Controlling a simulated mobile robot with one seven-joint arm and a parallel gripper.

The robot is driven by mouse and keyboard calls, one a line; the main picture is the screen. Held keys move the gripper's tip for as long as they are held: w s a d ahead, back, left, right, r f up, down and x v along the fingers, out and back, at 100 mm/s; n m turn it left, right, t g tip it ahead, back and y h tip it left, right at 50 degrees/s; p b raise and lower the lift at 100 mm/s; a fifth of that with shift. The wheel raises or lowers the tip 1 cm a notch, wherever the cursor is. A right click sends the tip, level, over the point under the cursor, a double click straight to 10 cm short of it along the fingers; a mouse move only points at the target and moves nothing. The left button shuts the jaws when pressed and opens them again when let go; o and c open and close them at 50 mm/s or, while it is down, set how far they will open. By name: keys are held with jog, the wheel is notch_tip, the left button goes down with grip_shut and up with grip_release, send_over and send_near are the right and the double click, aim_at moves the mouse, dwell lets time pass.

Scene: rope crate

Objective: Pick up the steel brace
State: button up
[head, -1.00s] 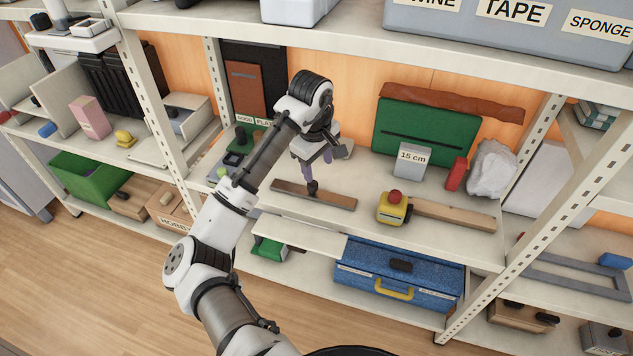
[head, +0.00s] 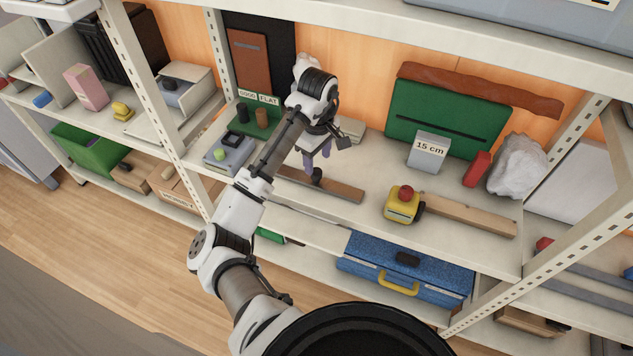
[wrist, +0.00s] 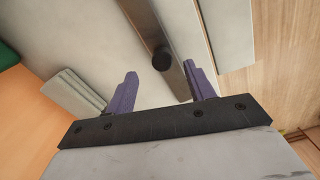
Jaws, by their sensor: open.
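The steel brace appears to be the long flat brownish-grey bar (head: 339,188) lying on the middle shelf, with a black round knob (head: 316,175) standing on it. In the wrist view the bar (wrist: 147,20) runs from the top centre down to the right, and its knob (wrist: 162,57) shows between and beyond the fingertips. My gripper (head: 317,158) points down just above the bar near the knob. Its two purple fingers are apart and empty, one on either side of the knob in the wrist view (wrist: 161,72). The gap between fingertips and knob is hard to judge.
A yellow block with a red knob (head: 402,206) and a wooden plank (head: 470,214) lie right of the bar. A grey "15 cm" block (head: 428,152) and green panel (head: 440,125) stand behind. A grey box with a green knob (head: 229,154) is at left.

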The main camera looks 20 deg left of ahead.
aim_at(316, 171)
jog(key=shift+s+a+f+b, duration=0.1)
jog(key=shift+f+b, duration=0.1)
jog(key=shift+f, duration=1.2)
jog(key=shift+s+f+b, duration=0.1)
jog(key=shift+f+b, duration=0.1)
jog(key=shift+f, duration=1.2)
grip_shut()
